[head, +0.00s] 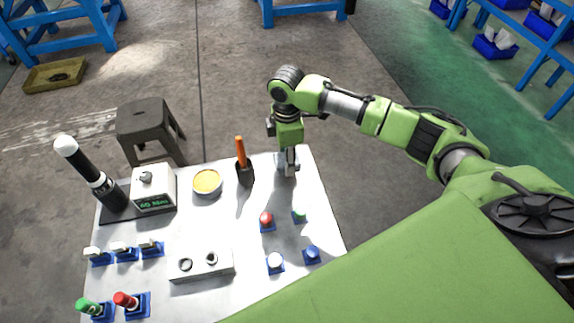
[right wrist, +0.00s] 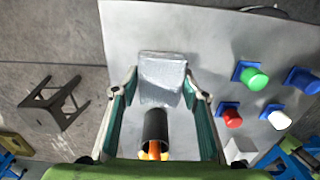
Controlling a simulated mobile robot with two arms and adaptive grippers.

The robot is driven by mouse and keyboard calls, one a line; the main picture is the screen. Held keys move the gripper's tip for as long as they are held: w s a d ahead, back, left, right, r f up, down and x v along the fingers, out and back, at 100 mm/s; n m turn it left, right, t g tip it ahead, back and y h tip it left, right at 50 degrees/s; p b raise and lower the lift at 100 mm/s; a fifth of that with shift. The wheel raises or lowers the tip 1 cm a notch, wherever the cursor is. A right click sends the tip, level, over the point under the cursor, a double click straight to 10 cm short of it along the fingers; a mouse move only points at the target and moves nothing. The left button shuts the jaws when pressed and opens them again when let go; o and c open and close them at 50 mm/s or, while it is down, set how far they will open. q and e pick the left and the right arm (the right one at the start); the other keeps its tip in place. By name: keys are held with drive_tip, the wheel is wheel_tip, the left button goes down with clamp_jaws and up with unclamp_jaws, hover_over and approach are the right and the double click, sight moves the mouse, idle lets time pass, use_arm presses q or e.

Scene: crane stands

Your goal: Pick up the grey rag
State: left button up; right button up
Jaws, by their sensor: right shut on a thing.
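The grey rag (head: 281,163) is at the far right corner of the white table in the head view, partly hidden by my right gripper. My right gripper (head: 290,168) points down onto it. In the right wrist view the rag (right wrist: 162,75) is a pale grey, folded square between the fingertips of my right gripper (right wrist: 161,84), which is shut on it. The rag appears to be at the tabletop; I cannot tell whether it is lifted. My left gripper is not in view.
A black holder (head: 244,178) with an orange-handled tool stands left of the gripper. A yellow-filled bowl (head: 207,183) and a display box (head: 153,190) are farther left. Red (head: 267,222) and green (head: 299,215) buttons stand nearer. A dark stool (head: 148,125) is beyond the table.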

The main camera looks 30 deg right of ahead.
drive_tip(key=s+a+r+b, duration=0.1)
drive_tip(key=s+a+r, duration=0.7)
drive_tip(key=s+r, duration=0.2)
drive_tip(key=shift+s+a, duration=0.3)
drive_tip(key=shift+s, duration=0.25)
drive_tip(key=o, duration=0.4)
drive_tip(key=shift+c, duration=1.4)
